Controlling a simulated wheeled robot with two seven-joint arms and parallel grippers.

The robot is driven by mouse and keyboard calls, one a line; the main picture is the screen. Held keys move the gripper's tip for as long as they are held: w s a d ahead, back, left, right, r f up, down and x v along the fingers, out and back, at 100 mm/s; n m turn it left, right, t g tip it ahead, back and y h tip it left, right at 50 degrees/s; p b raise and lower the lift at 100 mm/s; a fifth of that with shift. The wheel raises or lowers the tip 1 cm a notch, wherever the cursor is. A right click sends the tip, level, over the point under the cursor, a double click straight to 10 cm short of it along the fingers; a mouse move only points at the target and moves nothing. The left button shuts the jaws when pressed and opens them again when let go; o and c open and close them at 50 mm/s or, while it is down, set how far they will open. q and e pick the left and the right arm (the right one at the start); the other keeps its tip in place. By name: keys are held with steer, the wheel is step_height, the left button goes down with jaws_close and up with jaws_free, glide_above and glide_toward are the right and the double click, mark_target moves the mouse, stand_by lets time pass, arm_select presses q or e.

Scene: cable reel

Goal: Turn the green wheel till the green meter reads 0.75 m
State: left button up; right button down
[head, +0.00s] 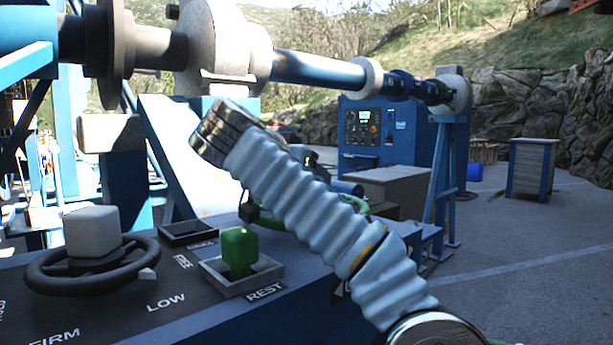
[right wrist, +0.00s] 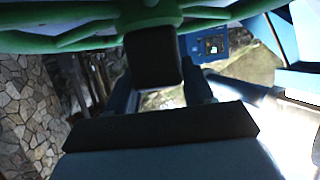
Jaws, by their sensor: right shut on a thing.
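The green wheel (right wrist: 60,42) runs across the top of the right wrist view, its rim and spokes partly out of frame. A dark block-shaped handle (right wrist: 152,62) hangs from it. My right gripper (right wrist: 160,82) is shut on this handle, one finger on each side. In the head view, my right arm covers most of the green wheel (head: 357,203); only bits of green rim show beside the sleeve. A small display with green figures (head: 364,117) is on a blue cabinet; it also shows in the right wrist view (right wrist: 213,46). Its figures are too small to read. My left gripper is not in view.
A dark console (head: 120,315) in front bears a black handwheel (head: 50,278) with a grey block on it, and a green knob (head: 239,250) in a square frame marked REST. A blue shaft (head: 318,68) crosses above. Open paving lies at the right.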

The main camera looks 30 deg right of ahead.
stand_by(0.5)
steer(key=c, duration=0.5)
jaws_free()
steer(key=shift+g, duration=0.3)
steer(key=shift+v, duration=6.85)
steer(key=shift+f, duration=0.1)
